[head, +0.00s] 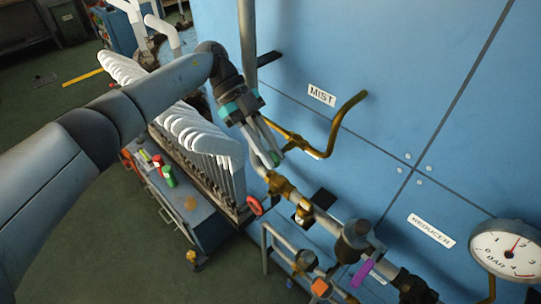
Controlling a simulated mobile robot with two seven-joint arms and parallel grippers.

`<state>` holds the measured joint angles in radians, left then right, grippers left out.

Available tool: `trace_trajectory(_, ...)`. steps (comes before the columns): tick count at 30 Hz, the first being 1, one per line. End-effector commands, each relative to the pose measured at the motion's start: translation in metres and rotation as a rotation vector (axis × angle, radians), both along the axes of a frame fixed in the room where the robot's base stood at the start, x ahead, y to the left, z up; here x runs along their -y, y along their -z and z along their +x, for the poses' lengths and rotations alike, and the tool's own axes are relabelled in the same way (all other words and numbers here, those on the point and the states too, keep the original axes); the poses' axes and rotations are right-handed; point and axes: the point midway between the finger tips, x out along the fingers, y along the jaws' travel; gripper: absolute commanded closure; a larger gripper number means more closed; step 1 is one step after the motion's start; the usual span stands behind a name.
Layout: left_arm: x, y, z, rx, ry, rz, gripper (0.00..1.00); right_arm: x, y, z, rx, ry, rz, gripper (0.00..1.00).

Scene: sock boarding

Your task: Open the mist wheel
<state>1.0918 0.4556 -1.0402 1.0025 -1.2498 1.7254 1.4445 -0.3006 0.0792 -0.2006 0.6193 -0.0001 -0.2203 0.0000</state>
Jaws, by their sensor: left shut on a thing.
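My left gripper (270,157) reaches down in front of the blue panel, below the MIST label (321,95). It is shut on a small green part (277,158) that appears to be the mist wheel; the fingers hide most of it. A bent brass pipe (318,152) runs close beside it. A brass fitting (283,187) on the grey pipe sits just below the fingertips. How far the wheel is turned cannot be seen. My right gripper is not in view.
A red wheel (255,205) is lower left of the brass fitting. A purple handle (362,272) and a pressure gauge (512,250) are at lower right, near the REDUCER label (431,231).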

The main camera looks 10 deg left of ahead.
Motion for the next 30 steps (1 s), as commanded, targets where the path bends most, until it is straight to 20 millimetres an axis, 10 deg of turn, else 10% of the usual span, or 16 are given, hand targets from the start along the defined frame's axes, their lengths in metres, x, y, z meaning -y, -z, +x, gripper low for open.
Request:
trace_trajectory(25,-0.002,0.001,0.002,-0.094,-0.002,-0.134,1.0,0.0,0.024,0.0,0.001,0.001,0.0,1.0)
trace_trajectory(26,-0.002,0.001,0.002,-0.094,-0.002,-0.134,0.78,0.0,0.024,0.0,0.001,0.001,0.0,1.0)
trace_trajectory(30,-0.002,0.001,0.002,-0.095,-0.001,-0.134,0.62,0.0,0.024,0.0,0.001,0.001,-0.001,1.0)
